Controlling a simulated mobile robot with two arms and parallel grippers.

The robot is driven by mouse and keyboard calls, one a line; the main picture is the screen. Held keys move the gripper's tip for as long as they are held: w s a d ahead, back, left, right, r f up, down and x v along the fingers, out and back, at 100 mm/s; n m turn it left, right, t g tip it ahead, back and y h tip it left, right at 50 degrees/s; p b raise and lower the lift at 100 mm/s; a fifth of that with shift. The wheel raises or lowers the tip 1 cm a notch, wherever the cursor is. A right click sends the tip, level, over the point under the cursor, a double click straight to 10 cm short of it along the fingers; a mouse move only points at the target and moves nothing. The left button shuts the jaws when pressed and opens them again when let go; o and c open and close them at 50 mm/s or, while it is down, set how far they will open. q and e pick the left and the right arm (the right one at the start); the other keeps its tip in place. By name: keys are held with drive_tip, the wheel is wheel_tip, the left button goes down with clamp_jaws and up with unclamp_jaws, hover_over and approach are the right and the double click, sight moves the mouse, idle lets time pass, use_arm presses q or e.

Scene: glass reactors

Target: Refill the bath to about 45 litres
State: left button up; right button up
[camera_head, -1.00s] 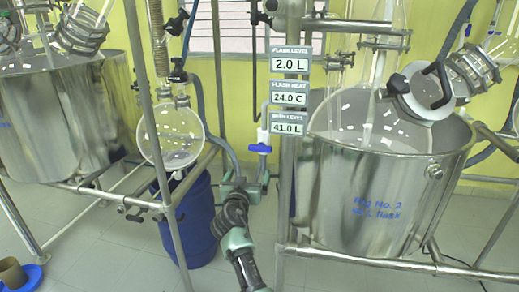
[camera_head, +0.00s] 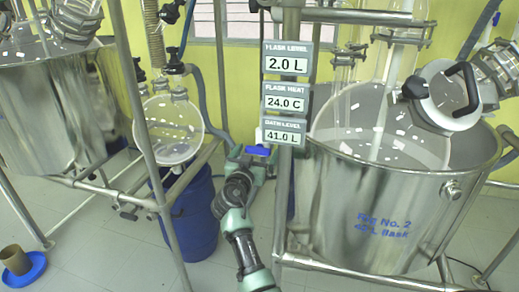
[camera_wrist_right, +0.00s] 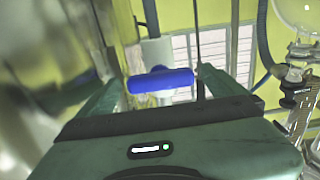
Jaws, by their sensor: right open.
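The bath (camera_head: 345,200) is a large open steel pot marked "Rig No. 2" at the right, with a glass flask (camera_head: 385,130) inside it. The bath level panel (camera_head: 281,136) reads 41.0 L. A blue valve handle (camera_head: 257,151) sits on a white pipe left of the panels. My right gripper (camera_head: 252,157) is open at this handle. In the right wrist view the blue handle (camera_wrist_right: 160,80) lies crosswise between the open fingers; whether they touch it I cannot tell. My left gripper is not in view.
Other panels show flask level (camera_head: 287,58) 2.0 L and flask heat (camera_head: 286,100) 24.0 C. A steel frame post (camera_head: 283,185) stands right beside my right arm. A second steel bath (camera_head: 50,115), a round glass flask (camera_head: 174,130) and a blue drum (camera_head: 190,215) are at left.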

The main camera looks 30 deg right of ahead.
drive_tip(key=shift+a, duration=0.15)
drive_tip(key=c, duration=1.4)
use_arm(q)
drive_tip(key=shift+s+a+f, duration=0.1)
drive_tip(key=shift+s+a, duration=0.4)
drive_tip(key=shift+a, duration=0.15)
use_arm(e)
drive_tip(key=shift+o, duration=0.2)
